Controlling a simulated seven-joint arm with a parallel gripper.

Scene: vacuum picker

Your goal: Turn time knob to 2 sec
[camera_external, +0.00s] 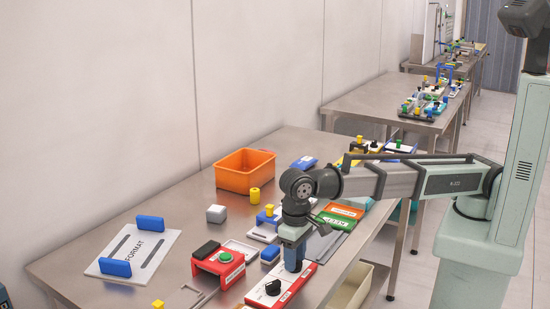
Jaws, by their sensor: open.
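A black knob (273,287) sits on a red-and-white panel (262,300) near the front of the table. The panel's markings are too small to read, so I cannot tell the knob's setting or confirm it is the time knob. My gripper (293,266) points down over the far part of this panel, behind and to the right of the black knob and apart from it. It is open. A dark blue part shows at its tip; I cannot tell whether this is fingers or something beneath them. The fingertips are not clearly visible.
A red box with a green button (225,257) stands left of the panel. Green and orange panels (340,215) lie behind. An orange bin (245,170) and a FORMAT plate (134,252) are farther off on the metal table (190,215).

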